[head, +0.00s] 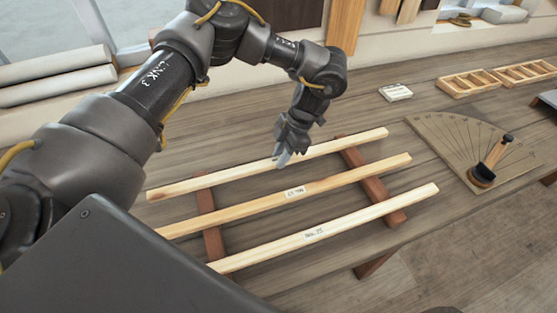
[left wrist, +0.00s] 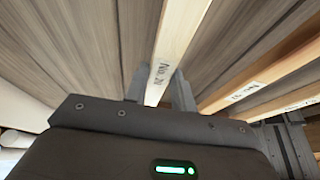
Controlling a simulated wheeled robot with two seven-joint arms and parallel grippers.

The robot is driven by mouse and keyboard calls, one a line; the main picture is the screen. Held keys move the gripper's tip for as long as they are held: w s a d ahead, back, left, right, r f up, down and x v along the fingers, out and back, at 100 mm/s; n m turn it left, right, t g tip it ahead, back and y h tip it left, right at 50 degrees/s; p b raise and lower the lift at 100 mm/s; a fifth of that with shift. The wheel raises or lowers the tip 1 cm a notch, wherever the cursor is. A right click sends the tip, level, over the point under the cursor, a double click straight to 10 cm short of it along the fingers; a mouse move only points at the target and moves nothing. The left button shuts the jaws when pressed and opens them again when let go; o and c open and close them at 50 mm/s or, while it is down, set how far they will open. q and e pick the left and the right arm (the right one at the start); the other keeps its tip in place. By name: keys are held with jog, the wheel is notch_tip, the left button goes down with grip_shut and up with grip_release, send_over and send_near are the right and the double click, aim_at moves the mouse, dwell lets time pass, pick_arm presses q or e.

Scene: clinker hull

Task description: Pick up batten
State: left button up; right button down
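Three pale wooden battens lie side by side across two reddish-brown bearers. The far batten (head: 215,180) has my left gripper (head: 284,157) over its middle, fingers pointing down. The middle batten (head: 345,177) and the near batten (head: 375,212) carry white number labels. In the left wrist view, the far batten (left wrist: 180,30), with a number label, runs between the two spread fingers of my left gripper (left wrist: 160,92). The fingers stand apart, one on each side of it, and I see no clear grip. The fingertip depth is hard to judge.
The bearers (head: 372,187) lie across the wooden bench (head: 240,118). A fan-marked board (head: 450,140) with a dark-handled tool (head: 490,165) is at right. Wooden trays (head: 470,83) and a small white block (head: 395,92) stand behind. White rolls (head: 55,85) lie at far left.

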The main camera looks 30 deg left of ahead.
pick_arm(q)
jog(key=shift+d, duration=0.1)
grip_shut()
jog(key=shift+w, duration=0.1)
